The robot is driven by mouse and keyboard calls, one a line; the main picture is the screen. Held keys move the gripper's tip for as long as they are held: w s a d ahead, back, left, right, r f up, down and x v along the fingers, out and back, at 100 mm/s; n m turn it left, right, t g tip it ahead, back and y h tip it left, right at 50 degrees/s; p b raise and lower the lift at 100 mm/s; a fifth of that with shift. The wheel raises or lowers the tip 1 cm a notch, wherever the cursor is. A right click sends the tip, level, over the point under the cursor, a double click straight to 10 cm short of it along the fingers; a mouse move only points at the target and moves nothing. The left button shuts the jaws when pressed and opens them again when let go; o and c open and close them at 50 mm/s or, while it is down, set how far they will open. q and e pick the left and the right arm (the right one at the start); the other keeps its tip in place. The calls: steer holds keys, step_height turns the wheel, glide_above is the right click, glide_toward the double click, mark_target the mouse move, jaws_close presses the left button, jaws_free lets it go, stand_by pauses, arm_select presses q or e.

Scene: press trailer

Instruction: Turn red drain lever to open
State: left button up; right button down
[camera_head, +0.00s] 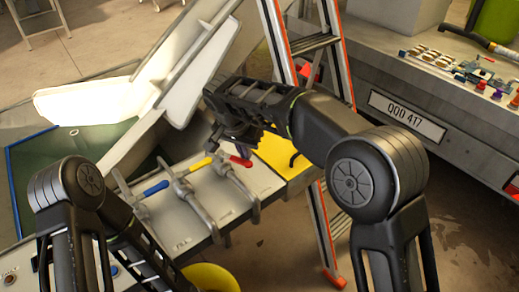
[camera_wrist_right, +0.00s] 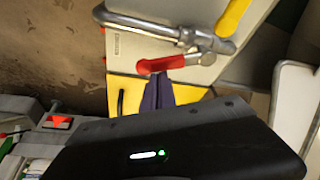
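The red drain lever (camera_head: 240,161) is the rightmost of three coloured levers on the pale panel (camera_head: 195,206). In the right wrist view the red lever (camera_wrist_right: 161,65) lies across the picture, joined to a metal pipe fitting. My right gripper (camera_head: 232,146) is just above and beside the red lever, and its arm hides part of that area. In the right wrist view the dark purple fingertips (camera_wrist_right: 158,90) reach the lever's lower edge. Whether they touch or clasp it is unclear. My left arm is low at the left; its gripper is not visible.
The yellow lever (camera_head: 200,164) and blue lever (camera_head: 156,188) are to the left on the same panel. A ladder (camera_head: 322,150) with orange edges stands close at the right. A yellow surface (camera_head: 276,154) adjoins the panel. A yellow bucket (camera_head: 212,276) is below.

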steer(key=shift+s+a+f+b, duration=0.1)
steer(key=shift+s+a+b, duration=0.15)
steer(key=shift+s, duration=0.15)
steer(key=shift+s+a+b, duration=0.15)
steer(key=shift+s+b, duration=0.05)
steer(key=shift+s, duration=0.2)
steer(key=shift+s+a, duration=0.35)
steer(key=shift+s, duration=0.15)
steer(key=shift+s+a+b, duration=0.15)
steer(key=shift+b, duration=0.15)
steer(key=shift+w+d, duration=0.25)
steer(key=shift+d, duration=0.15)
steer(key=w+d, duration=0.2)
steer(key=d, duration=0.1)
step_height(320, 180, up, 10)
glide_above(240, 164)
steer(key=shift+w+d+f+p, duration=0.1)
steer(key=shift+d+f+p, duration=0.05)
steer(key=shift+d+p, duration=0.25)
